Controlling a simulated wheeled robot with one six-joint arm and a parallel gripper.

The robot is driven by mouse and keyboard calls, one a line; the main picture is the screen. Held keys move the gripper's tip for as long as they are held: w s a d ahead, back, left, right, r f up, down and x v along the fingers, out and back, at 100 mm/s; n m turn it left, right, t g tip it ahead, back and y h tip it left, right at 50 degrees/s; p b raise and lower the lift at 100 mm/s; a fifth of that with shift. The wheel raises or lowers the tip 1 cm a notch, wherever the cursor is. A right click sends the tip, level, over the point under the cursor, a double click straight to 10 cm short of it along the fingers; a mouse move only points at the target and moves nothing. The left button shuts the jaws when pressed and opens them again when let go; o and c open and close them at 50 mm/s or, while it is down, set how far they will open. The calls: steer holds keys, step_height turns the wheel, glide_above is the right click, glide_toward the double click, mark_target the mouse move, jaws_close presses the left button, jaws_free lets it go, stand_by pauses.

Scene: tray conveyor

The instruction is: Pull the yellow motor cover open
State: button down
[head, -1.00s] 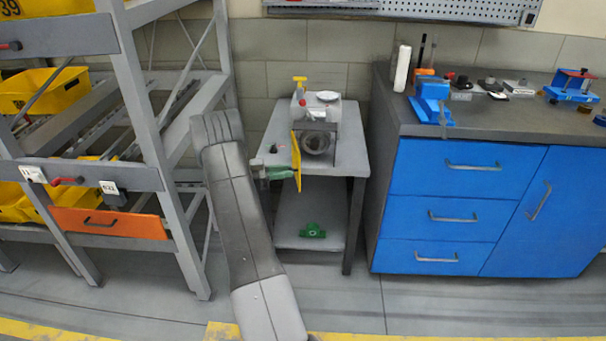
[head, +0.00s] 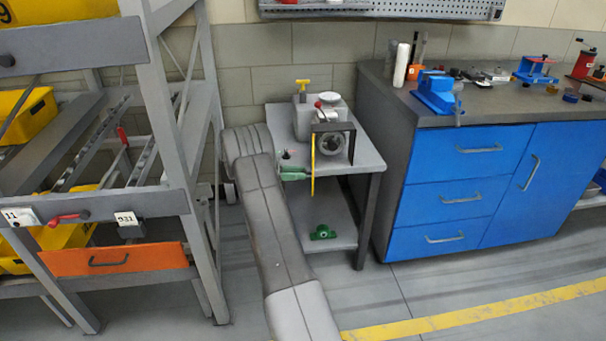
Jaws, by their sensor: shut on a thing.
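The yellow motor cover (head: 313,166) is a thin panel seen almost edge-on, at the left side of the motor's dark square frame (head: 349,128). It stands out from the frame, and the round motor face (head: 331,143) is uncovered beside it. My gripper (head: 306,175), with a green part in its reach, is shut at the cover's left side, low on the panel. The grip itself is small and partly hidden. My arm comes up from the bottom of the picture, left of the motor's table.
The motor stands on a grey two-level table (head: 370,163); a green part (head: 322,232) lies on its lower shelf. A grey rack (head: 165,140) with yellow bins is close left of my arm. A blue cabinet (head: 455,190) stands right. Floor in front of the cabinet is clear.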

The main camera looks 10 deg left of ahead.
steer(key=shift+r, duration=0.1)
stand_by(0.3)
steer(key=c, duration=1.2)
jaws_free()
steer(key=shift+c, duration=0.2)
